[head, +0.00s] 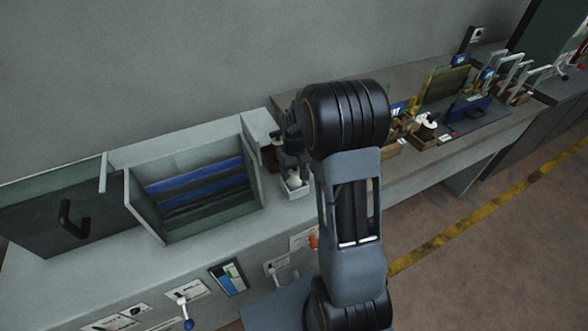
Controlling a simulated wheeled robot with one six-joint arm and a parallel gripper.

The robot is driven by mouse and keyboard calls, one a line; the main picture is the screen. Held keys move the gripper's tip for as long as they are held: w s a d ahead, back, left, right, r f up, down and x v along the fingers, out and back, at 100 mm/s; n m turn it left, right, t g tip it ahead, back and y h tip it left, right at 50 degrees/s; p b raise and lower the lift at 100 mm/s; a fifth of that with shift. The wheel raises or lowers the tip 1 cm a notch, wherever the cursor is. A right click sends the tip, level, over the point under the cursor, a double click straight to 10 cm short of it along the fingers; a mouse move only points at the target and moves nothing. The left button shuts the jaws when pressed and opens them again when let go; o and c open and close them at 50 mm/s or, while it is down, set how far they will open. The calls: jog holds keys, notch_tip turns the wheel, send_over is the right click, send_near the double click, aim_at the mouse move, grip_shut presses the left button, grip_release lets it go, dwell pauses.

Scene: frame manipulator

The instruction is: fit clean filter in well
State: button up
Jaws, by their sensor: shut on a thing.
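My gripper (291,158) is at the end of my arm, which bends over the bench in the middle of the head view. It points down, small and dark, partly hidden by my wrist. It is shut on a small white piece (295,181), which seems to be the filter. The piece is at a small pale square opening (303,191), which seems to be the well, right of the large open box. I cannot tell whether the piece is seated in it or just above it.
The open box (165,236) with blue and dark slats inside stands to the left. Levers (187,310) stick out of the bench front. Trays and a white-handled part (428,120) crowd the right bench.

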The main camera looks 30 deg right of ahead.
jog(key=shift+f, duration=0.1)
jog(key=o, duration=1)
jog(key=shift+o, duration=0.2)
notch_tip(320, 180, up, 14)
